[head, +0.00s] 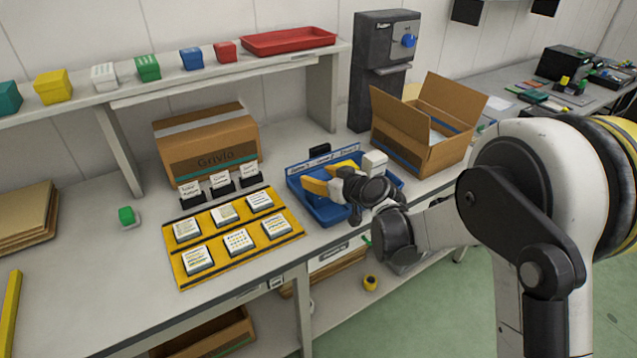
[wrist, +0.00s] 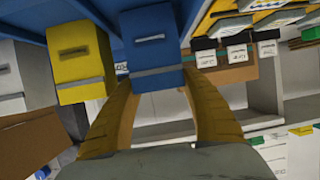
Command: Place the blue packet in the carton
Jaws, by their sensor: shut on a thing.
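My gripper (head: 320,176) has yellow fingers and reaches over the blue tray (head: 294,181) in the head view.
A yellow packet (wrist: 76,62) sits close beside the blue one. A white packet (head: 375,162) stands at the tray's right, towards the carton. A yellow board (head: 217,226) with labelled white tiles lies left. A closed box (head: 208,145) and a grey dispenser (head: 372,85) stand behind.

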